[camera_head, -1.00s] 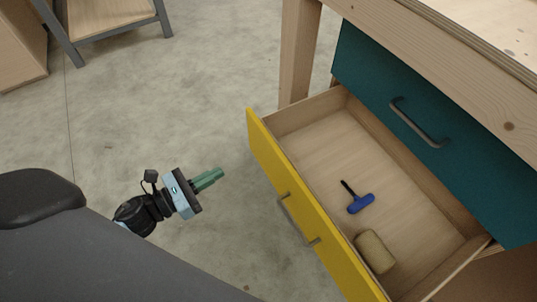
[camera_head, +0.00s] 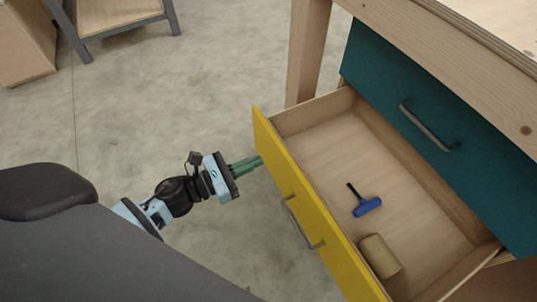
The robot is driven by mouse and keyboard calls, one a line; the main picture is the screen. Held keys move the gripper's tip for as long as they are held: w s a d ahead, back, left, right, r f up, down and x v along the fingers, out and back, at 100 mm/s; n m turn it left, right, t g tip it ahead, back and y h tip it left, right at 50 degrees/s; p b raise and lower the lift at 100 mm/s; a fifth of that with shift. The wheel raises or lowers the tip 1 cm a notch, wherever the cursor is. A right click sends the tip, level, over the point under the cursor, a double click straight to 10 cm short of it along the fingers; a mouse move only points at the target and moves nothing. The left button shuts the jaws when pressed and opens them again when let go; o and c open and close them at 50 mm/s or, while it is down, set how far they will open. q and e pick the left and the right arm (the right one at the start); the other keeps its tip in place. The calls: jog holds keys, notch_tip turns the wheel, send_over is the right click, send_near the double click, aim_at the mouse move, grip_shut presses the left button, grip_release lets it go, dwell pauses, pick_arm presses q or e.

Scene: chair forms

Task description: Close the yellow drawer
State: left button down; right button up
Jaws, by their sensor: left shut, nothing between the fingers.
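The yellow drawer (camera_head: 301,208) is pulled out from under the wooden workbench, with its grey handle on the front face. Inside it lie a blue tool with a black handle (camera_head: 367,206) and a tan block-like object (camera_head: 380,256). My left gripper (camera_head: 258,161) is shut and empty, its green fingers at the outer side of the yellow front, near its far end. I cannot tell whether the fingertips touch the front. My right gripper is not in view.
A teal drawer (camera_head: 437,130) with a grey handle sits shut above the yellow one. A wooden bench leg (camera_head: 307,55) stands beyond the drawer. A grey-framed shelf (camera_head: 118,14) stands far left.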

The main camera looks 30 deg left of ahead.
aim_at(280, 151)
pick_arm(q)
jog(key=x, duration=0.4)
jog(key=shift+w+d, duration=0.1)
jog(key=shift+w, duration=0.15)
jog(key=shift+d, duration=0.1)
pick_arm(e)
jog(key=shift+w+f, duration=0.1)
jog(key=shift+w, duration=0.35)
